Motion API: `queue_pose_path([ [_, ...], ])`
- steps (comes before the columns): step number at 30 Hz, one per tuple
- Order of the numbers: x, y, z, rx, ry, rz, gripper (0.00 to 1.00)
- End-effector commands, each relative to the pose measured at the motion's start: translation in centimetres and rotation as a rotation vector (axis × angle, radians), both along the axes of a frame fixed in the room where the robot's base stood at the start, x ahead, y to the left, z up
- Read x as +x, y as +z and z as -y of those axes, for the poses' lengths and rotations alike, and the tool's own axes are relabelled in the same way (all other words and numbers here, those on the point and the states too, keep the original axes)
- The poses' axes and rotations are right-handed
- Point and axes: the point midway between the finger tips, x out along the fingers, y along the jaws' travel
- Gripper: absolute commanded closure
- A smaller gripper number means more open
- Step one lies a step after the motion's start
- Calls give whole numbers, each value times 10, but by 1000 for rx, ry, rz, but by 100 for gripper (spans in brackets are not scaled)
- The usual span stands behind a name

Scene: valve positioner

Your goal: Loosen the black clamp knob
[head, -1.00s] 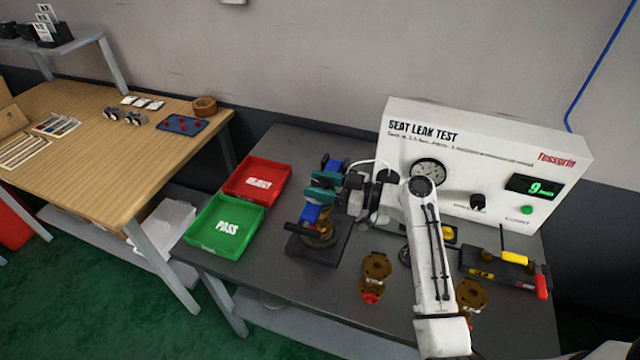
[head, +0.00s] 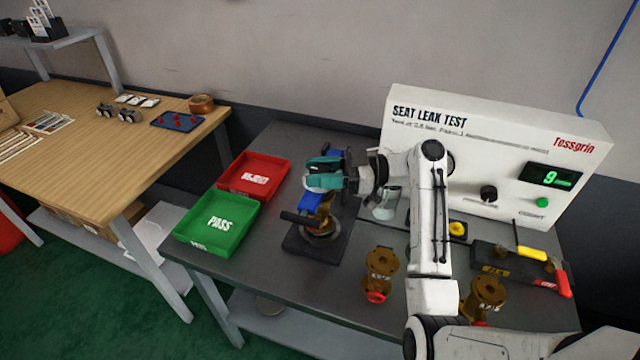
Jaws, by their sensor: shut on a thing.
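My gripper (head: 326,173), with teal fingers, is at the top of the valve fixture, reaching in from the right. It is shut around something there. The black clamp knob is not clearly visible; the fingers cover the spot, and its place between them fits the knob. Below the fingers stands a brass valve (head: 321,222) with blue parts (head: 309,200) on a black base plate (head: 303,245). A black bar handle (head: 298,218) sticks out to the left of the valve, apart from the fingers.
A green PASS tray (head: 240,240) and a red tray (head: 283,180) lie left of the fixture. Brass valves (head: 381,263) stand in front of my arm. The white seat leak tester (head: 500,150) stands behind. A torque tool with yellow and red handles (head: 515,265) lies right.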

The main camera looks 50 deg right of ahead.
Motion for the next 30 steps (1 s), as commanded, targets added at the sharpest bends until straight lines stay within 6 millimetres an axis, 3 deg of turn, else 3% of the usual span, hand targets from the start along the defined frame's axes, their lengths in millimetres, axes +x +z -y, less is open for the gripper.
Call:
queue_pose_path([
  [15,1,4,-1,-5,65,6,85],
  [16,1,4,-1,-5,65,6,52],
  [23,1,3,-1,-4,65,6,30],
  [30,0,2,0,-3,63,3,29],
])
